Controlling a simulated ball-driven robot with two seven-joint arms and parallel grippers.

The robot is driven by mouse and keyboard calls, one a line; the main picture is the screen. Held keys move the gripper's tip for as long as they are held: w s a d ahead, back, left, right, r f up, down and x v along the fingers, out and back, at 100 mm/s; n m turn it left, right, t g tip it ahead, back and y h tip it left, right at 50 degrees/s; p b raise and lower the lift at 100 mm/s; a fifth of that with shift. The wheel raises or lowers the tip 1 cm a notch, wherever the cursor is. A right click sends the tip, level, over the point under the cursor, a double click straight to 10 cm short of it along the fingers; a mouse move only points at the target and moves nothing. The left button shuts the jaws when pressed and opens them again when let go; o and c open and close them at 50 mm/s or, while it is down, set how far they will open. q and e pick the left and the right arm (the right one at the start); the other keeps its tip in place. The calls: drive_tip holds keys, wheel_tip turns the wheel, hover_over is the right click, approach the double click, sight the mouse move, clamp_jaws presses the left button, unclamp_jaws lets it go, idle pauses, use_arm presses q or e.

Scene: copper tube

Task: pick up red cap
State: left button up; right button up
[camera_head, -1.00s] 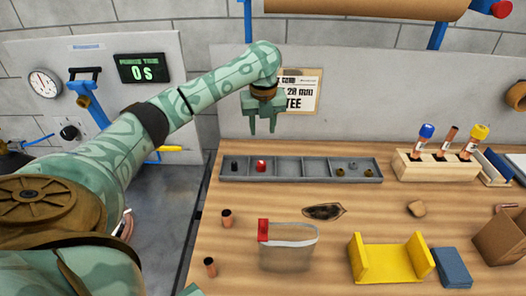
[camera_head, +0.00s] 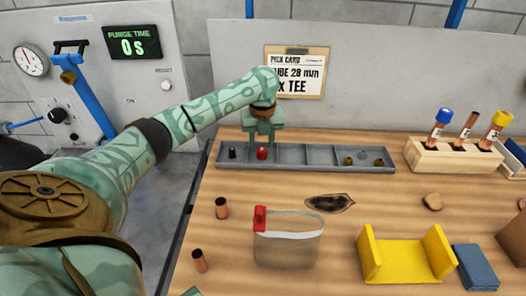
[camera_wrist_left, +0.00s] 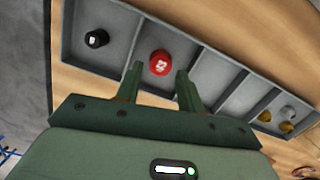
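The red cap (camera_head: 262,153) sits in a compartment of the grey divided tray (camera_head: 320,158) at the back of the bench. It also shows in the left wrist view (camera_wrist_left: 160,63), just beyond the fingers. My left gripper (camera_head: 263,141) is over that compartment, with its fingertips close to the cap. In the left wrist view my left gripper (camera_wrist_left: 158,80) is open, its fingers on either side of the cap's line and nothing between them. Whether a fingertip touches the cap cannot be told. My right gripper is not in view.
A black cap (camera_head: 232,152) is in the compartment left of the red one. Brass fittings (camera_head: 348,160) lie at the tray's right. A tube rack (camera_head: 452,157), yellow cradle (camera_head: 404,258) and clear red-cornered container (camera_head: 288,243) stand on the bench.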

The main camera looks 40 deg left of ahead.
sight(262, 149)
use_arm(q)
drive_tip(key=f, duration=0.1)
drive_tip(key=f+b, duration=0.1)
drive_tip(key=f, duration=0.1)
drive_tip(key=shift+w+a+f, duration=0.1)
drive_tip(key=shift+w+a, duration=0.05)
drive_tip(key=shift+w, duration=0.05)
drive_tip(key=shift+r, duration=0.2)
drive_tip(key=c, duration=0.7)
